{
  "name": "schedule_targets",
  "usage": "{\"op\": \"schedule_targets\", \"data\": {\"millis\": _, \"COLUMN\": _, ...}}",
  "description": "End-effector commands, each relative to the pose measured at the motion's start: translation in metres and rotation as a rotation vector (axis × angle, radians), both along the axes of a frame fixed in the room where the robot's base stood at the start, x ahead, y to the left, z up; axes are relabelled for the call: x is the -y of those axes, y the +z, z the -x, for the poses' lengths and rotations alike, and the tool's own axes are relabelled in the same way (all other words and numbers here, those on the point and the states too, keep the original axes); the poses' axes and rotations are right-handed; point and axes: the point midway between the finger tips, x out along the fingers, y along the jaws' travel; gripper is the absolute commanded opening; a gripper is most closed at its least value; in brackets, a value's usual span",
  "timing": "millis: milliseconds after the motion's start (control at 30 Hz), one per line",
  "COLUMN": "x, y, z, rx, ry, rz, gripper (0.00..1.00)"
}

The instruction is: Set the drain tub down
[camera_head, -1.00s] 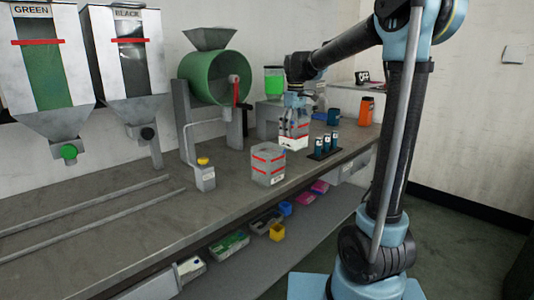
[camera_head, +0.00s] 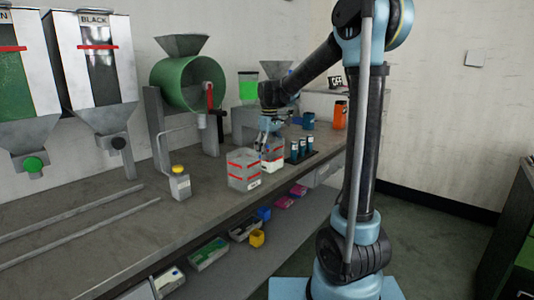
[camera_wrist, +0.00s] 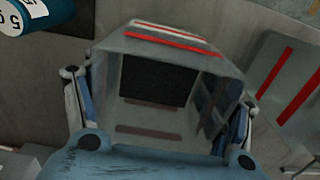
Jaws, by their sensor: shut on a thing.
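The drain tub (camera_head: 273,161) is a pale grey box with red stripes. It is low over the bench, just right of a similar red-striped grey container (camera_head: 243,171). My gripper (camera_head: 269,142) points down and is shut on the tub. In the wrist view, the tub (camera_wrist: 165,45) shows its dark, empty inside, with my gripper's fingers (camera_wrist: 158,115) on its left and right sides. Whether its base touches the bench is hidden in both views. The other container (camera_wrist: 290,85) stands close at the right in the wrist view.
A dark rack of blue vials (camera_head: 300,149) stands just right of the tub.

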Motion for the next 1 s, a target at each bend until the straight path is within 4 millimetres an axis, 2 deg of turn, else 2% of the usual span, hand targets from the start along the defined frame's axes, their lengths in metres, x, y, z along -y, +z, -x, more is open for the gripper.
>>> {"op": "schedule_targets", "data": {"millis": 33, "x": 0.0, "y": -0.001, "z": 0.0, "rx": 0.0, "ry": 0.0, "rz": 0.0, "gripper": 0.42}}
{"op": "schedule_targets", "data": {"millis": 67, "x": 0.0, "y": -0.001, "z": 0.0, "rx": 0.0, "ry": 0.0, "rz": 0.0, "gripper": 0.81}}
{"op": "schedule_targets", "data": {"millis": 133, "x": 0.0, "y": -0.001, "z": 0.0, "rx": 0.0, "ry": 0.0, "rz": 0.0, "gripper": 0.96}}
{"op": "schedule_targets", "data": {"millis": 667, "x": -0.001, "y": 0.005, "z": 0.0, "rx": 0.0, "ry": 0.001, "rz": 0.0, "gripper": 0.96}}
{"op": "schedule_targets", "data": {"millis": 767, "x": -0.001, "y": 0.015, "z": 0.001, "rx": 0.0, "ry": 0.001, "rz": 0.0, "gripper": 0.96}}
{"op": "schedule_targets", "data": {"millis": 1000, "x": -0.001, "y": 0.056, "z": 0.001, "rx": 0.0, "ry": 0.002, "rz": 0.0, "gripper": 0.96}}
